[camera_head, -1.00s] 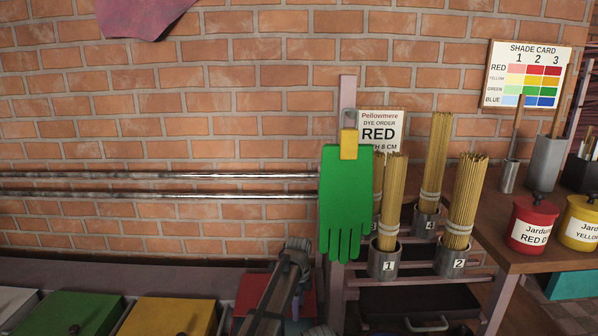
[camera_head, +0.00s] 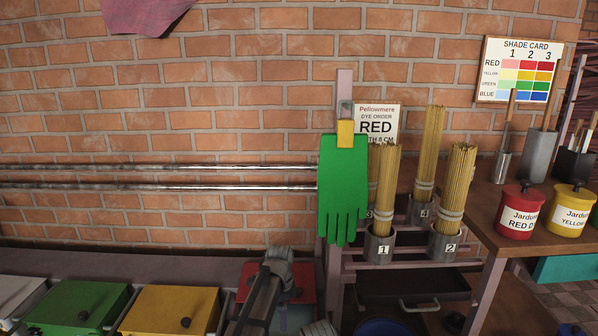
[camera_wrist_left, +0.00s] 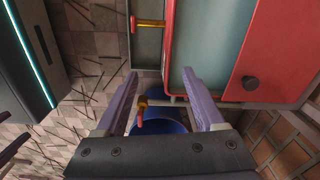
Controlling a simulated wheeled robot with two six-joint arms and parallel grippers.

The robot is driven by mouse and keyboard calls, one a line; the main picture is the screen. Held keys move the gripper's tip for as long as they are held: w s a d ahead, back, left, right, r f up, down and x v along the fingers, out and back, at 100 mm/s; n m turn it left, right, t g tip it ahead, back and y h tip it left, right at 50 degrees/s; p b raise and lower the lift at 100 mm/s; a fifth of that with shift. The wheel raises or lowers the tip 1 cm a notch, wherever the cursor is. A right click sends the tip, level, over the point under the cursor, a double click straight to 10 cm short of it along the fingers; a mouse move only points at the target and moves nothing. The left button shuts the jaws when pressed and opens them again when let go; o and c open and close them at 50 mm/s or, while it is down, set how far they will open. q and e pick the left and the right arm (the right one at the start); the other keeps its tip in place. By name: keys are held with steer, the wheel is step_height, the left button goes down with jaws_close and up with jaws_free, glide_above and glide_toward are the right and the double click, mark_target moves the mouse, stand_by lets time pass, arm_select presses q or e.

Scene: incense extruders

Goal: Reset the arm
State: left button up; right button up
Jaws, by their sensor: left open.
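My left arm shows at the bottom centre of the head view, in front of a red-lidded box (camera_head: 306,279). In the left wrist view my left gripper (camera_wrist_left: 162,92) has its two purple-grey fingers spread apart with nothing held between them. Beyond and below the fingers a blue bucket (camera_wrist_left: 160,122) shows, partly hidden by the gripper body. A small orange-tipped handle (camera_wrist_left: 142,108) appears between the fingers, in front of or over the bucket. The red lid with a black knob (camera_wrist_left: 277,60) is at the right. My right gripper is not in view.
A green glove (camera_head: 343,188) hangs on a post beside a dye order card (camera_head: 377,122). Numbered cups (camera_head: 380,248) hold bundles of sticks. Red (camera_head: 517,215) and yellow (camera_head: 570,218) jars stand on the right table. Green (camera_head: 75,306) and yellow (camera_head: 172,308) boxes are at lower left.

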arm_select(q)
steer(key=s+a+n, duration=0.6)
steer(key=s+n, duration=0.2)
steer(key=s, duration=0.2)
steer(key=s+a+n, duration=0.6)
steer(key=s+n, duration=0.2)
steer(key=s, duration=0.3)
steer(key=s+d+r+m+y+p, duration=0.1)
steer(key=s+d+r+m+p, duration=0.35)
steer(key=d+r+p, duration=0.55)
step_height(320, 180, up, 36)
steer(key=d+p, duration=0.1)
steer(key=p, duration=3.4)
steer(key=shift+s+f+n, duration=0.2)
steer(key=shift+s+n, duration=0.1)
steer(key=shift+n, duration=0.15)
